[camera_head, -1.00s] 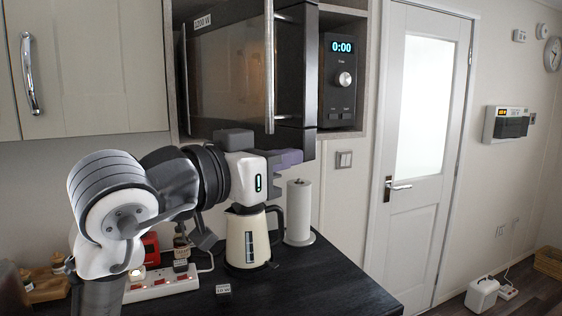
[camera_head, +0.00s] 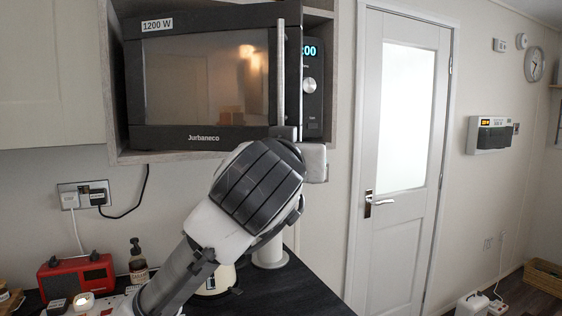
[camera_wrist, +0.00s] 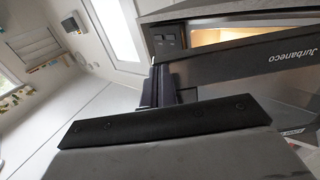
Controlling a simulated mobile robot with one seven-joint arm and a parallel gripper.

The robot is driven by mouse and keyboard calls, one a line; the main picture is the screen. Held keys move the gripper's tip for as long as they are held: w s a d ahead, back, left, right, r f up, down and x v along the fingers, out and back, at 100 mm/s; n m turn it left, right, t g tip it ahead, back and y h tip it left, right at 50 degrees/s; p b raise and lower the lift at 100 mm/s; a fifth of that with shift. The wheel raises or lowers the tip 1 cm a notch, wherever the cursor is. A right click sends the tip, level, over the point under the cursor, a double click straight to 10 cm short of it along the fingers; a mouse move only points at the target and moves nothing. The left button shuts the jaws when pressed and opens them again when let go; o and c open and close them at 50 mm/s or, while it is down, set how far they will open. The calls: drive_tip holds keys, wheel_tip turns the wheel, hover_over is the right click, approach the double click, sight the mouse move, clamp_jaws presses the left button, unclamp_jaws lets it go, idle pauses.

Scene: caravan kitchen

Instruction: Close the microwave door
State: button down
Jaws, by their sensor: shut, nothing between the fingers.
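The microwave (camera_head: 312,115) sits in a wall cupboard, its dark door (camera_head: 205,80) nearly flush with the front but ajar. In the wrist view, a lit gap (camera_wrist: 220,36) shows between the door (camera_wrist: 250,57) and the body. Contact with the door cannot be told. In the head view my arm hides most of the gripper.
A kettle (camera_head: 215,282) and a paper towel roll (camera_head: 270,252) stand on the dark counter (camera_head: 300,290), partly behind my arm. A red radio (camera_head: 77,275) and bottle (camera_head: 138,260) are at the left. A white room door (camera_head: 402,165) is to the right.

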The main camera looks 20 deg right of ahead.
drive_tip(key=w+d+n+t+y, duration=0.1)
drive_tip(key=w+d+n+y, duration=0.1)
drive_tip(key=w, duration=0.6)
drive_tip(key=w+d+n+t+y, duration=0.1)
drive_tip(key=w+d+y, duration=0.3)
drive_tip(key=w, duration=0.4)
drive_tip(key=shift+d+n+t+y+p, duration=0.35)
drive_tip(key=shift+d+n, duration=0.2)
drive_tip(key=shift+n, duration=0.25)
drive_tip(key=shift+s, duration=0.1)
